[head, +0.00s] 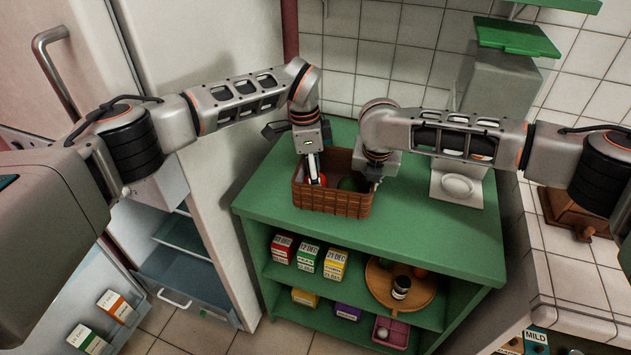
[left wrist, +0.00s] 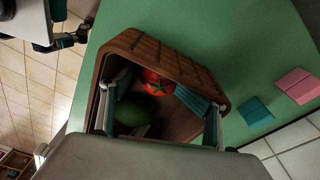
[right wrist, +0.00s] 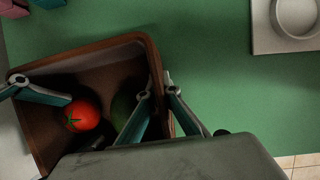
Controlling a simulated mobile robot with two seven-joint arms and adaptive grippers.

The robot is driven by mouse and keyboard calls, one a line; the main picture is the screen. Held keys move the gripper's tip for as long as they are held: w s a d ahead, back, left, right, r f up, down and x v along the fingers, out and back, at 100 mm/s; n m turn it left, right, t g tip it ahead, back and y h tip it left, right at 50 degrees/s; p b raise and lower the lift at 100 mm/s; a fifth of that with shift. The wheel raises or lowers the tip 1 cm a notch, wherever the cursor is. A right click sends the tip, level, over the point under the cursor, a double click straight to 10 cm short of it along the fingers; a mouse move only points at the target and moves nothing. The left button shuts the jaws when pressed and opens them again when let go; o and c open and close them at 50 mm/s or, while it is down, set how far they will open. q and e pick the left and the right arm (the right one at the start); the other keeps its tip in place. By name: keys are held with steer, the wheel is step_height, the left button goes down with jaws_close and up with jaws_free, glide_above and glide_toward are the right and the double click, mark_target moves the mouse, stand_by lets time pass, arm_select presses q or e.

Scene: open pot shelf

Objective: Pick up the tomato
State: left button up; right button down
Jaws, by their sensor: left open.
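The red tomato (left wrist: 157,82) lies in a brown wicker basket (head: 331,201) on the green shelf top. It also shows in the right wrist view (right wrist: 84,115). A dark green round item (left wrist: 135,110) lies beside it. My left gripper (left wrist: 157,95) is open and reaches down into the basket; in its wrist view the tomato appears between the fingertips, not gripped. One left finger shows beside the tomato in the right wrist view. My right gripper (right wrist: 158,95) has its fingers close together on either side of the basket wall. The tomato is mostly hidden in the head view.
A white scale-like device with a round dish (head: 457,187) stands right of the basket. Pink and teal blocks (left wrist: 296,85) lie near the basket. Below, shelves hold cartons (head: 307,256) and a round wooden tray (head: 400,306). The front of the green top is clear.

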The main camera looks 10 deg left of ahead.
arm_select(q)
steer(key=shift+a+f, duration=0.15)
steer(key=shift+a, duration=0.05)
arm_select(e)
steer(key=shift+d, duration=0.1)
arm_select(q)
steer(key=shift+w, duration=0.1)
steer(key=c, duration=1.6)
step_height(320, 180, up, 10)
steer(key=shift+r, duration=0.15)
steer(key=shift+d, duration=0.1)
arm_select(e)
steer(key=c, duration=2.2)
jaws_free()
